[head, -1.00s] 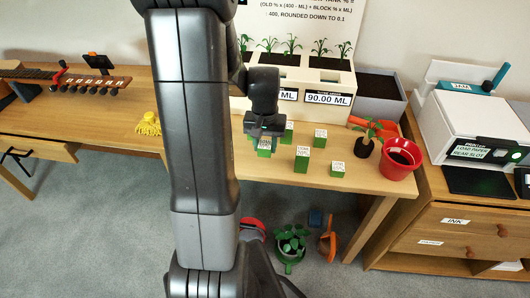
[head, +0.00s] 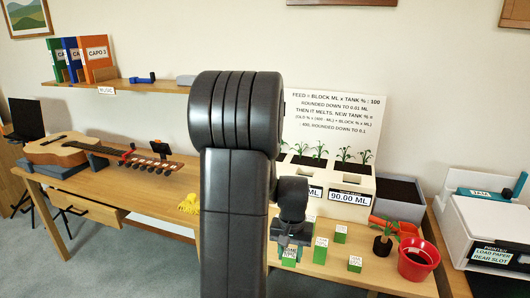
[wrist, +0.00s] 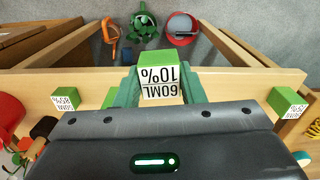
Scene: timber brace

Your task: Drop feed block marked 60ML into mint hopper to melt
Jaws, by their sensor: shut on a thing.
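My gripper (head: 290,240) is shut on a green feed block (wrist: 160,82) with a white label. In the wrist view the label reads 60ML 10%, upside down, and the block sits between the two greenish fingers. In the head view the same block (head: 290,257) shows just below the gripper, over the desk's front part; I cannot tell if it touches the desk. I cannot make out a mint hopper in either view; my arm covers the area left of the planter.
Other green blocks stand right of the gripper, including one near the front (head: 355,265) and one behind (head: 340,234). A white planter (head: 345,212) marked 90.00 ML stands behind them. A red pot (head: 417,262) and a small potted plant (head: 382,245) are farther right.

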